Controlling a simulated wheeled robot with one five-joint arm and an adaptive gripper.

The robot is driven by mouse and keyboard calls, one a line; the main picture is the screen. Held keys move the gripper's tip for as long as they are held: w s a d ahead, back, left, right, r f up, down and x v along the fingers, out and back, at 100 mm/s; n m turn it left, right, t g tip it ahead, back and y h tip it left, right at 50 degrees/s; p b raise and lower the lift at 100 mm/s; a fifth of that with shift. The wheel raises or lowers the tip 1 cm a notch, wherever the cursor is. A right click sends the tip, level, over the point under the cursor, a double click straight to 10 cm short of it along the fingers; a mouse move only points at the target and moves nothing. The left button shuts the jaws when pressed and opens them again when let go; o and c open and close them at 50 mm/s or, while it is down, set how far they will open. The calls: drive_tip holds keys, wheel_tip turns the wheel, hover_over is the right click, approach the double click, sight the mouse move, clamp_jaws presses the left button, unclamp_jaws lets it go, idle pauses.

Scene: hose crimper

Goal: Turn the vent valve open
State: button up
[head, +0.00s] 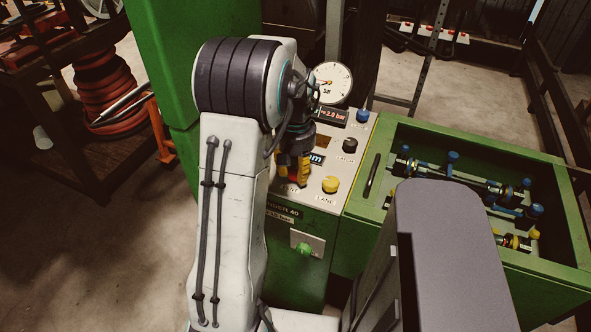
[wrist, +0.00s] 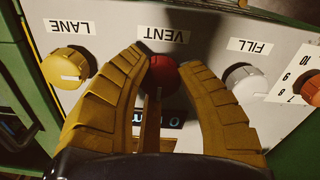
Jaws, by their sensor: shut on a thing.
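The vent valve is a round red knob (wrist: 166,76) on the light panel, under an upside-down VENT label (wrist: 163,35) in the wrist view. My gripper (wrist: 164,62) has its two ribbed tan fingers on either side of the knob, shut on it. A light mark shows low on the knob, between the fingers; its exact angle is hard to tell. In the head view my gripper (head: 291,172) points down at the panel's front left, and my arm and fingers largely hide the red knob there.
A yellow LANE knob (wrist: 66,69) and a white FILL knob (wrist: 246,82) flank the vent knob closely. Black (head: 349,146) and blue (head: 363,115) knobs, a gauge (head: 333,83) and a display stand behind. A green bin (head: 480,152) with hose fittings lies to the right.

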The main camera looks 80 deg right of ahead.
sight(296, 170)
drive_tip(key=o, duration=1.2)
wheel_tip(296, 170, up, 12)
drive_tip(key=shift+f, duration=0.1)
idle(0.6)
